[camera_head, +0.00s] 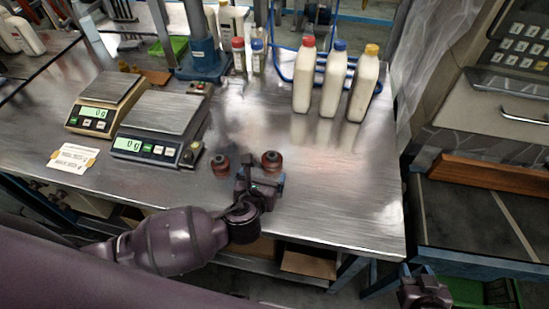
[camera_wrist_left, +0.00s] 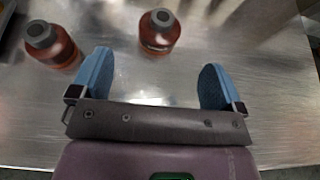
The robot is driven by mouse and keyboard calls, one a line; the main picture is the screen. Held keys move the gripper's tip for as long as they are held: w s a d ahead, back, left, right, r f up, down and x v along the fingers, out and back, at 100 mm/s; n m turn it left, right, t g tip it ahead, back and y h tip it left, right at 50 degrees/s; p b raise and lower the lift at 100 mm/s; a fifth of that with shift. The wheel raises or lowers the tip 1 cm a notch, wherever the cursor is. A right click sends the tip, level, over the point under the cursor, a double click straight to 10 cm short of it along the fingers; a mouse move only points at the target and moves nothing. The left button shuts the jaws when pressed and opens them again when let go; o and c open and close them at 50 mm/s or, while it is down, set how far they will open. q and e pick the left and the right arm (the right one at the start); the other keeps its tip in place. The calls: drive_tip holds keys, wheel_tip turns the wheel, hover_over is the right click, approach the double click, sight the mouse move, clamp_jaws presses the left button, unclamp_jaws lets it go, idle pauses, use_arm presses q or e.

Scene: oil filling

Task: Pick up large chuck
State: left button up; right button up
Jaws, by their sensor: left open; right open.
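Two reddish-brown chucks with grey tops stand on the metal table. The right chuck (camera_head: 271,160) looks slightly bigger in the head view; it also shows in the left wrist view (camera_wrist_left: 158,36). The left chuck (camera_head: 220,166) stands beside it and shows at the upper left of the left wrist view (camera_wrist_left: 54,47). My left gripper (camera_head: 260,182) is open and empty, close in front of the right chuck. In the left wrist view its blue fingers (camera_wrist_left: 152,82) are spread, with the right chuck just beyond the gap. My right gripper (camera_head: 426,290) is at the lower right, off the table.
Two scales (camera_head: 103,103) (camera_head: 160,130) stand at the left, with a label card (camera_head: 73,158) in front. Three capped bottles (camera_head: 333,80) stand at the back right, and a blue press (camera_head: 200,45) at the back. The table's right front is clear.

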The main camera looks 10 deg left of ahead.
sight(271, 158)
use_arm(q)
drive_tip(key=x, duration=0.4)
drive_tip(key=shift+w+f, duration=0.1)
drive_tip(key=shift+w, duration=0.15)
drive_tip(key=shift+w+f+b, duration=0.1)
drive_tip(key=shift+w+b, duration=0.25)
drive_tip(key=shift+w, duration=0.4)
drive_tip(key=x, duration=0.4)
drive_tip(key=shift+w+d, duration=0.1)
drive_tip(key=shift+w, duration=0.05)
drive_tip(key=c, duration=1.2)
wheel_tip(271, 158, up, 20)
drive_tip(key=p, duration=0.3)
drive_tip(key=shift+r, duration=0.2)
